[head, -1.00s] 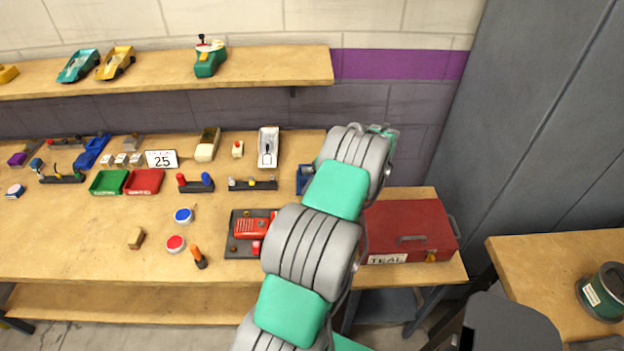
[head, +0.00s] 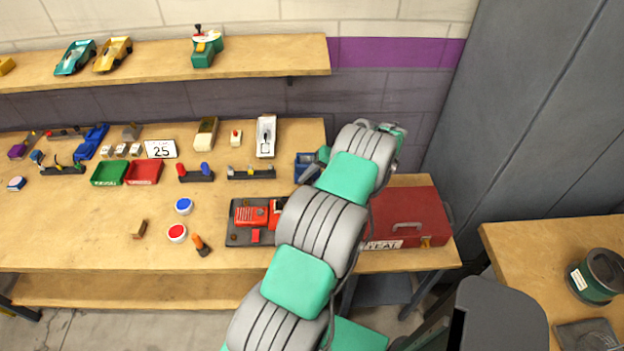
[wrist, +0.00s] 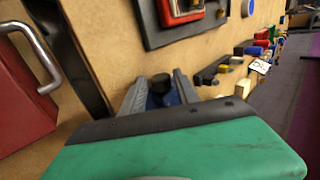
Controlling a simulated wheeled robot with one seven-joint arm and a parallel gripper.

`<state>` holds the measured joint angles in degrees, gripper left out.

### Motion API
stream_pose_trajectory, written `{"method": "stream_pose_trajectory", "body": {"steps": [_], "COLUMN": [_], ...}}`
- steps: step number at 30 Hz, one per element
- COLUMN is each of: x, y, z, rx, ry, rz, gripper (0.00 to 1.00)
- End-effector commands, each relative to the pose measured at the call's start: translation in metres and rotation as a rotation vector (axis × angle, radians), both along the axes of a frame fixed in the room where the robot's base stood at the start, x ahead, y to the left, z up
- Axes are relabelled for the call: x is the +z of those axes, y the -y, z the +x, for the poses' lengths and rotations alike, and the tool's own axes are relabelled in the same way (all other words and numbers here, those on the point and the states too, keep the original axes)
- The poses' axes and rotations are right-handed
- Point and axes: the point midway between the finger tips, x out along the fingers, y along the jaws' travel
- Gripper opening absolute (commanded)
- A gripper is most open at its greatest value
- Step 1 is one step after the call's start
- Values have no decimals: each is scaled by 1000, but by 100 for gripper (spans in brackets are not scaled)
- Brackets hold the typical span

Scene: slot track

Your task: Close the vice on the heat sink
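A blue block-like thing, which looks like the vice (head: 305,168), stands at the back right of the bench, partly hidden by my arm in the head view. In the wrist view a dark round knob (wrist: 161,80) shows over the vice's blue body (wrist: 171,99). My gripper (wrist: 158,88) has its two grey fingers apart, one on each side of the knob in that picture. I cannot tell whether they touch anything. In the head view my gripper is mostly hidden behind my arm. I cannot make out the heat sink.
A red toolbox (head: 408,217) stands right of the vice, close to my gripper. A dark board with a red device (head: 250,215) lies in front. Small trays (head: 144,173) and parts fill the bench's left and back. A shelf (head: 262,57) with toy cars runs above.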

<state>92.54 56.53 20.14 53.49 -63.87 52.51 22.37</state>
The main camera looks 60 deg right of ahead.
Motion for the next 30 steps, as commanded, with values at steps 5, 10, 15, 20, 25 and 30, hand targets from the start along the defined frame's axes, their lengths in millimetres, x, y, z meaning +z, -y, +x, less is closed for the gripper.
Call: {"method": "stream_pose_trajectory", "body": {"steps": [5,10,15,20,25,30], "x": [0,0,-1,-3,-4,-6], "y": [-1,-1,-1,-2,-2,-3], "z": [0,0,0,1,4,6], "rx": [1,1,1,3,5,5], "ry": [0,-1,-3,-33,-113,-215], "rz": [1,1,2,-15,-59,-114], "gripper": [49,49,49,49,49,49]}}
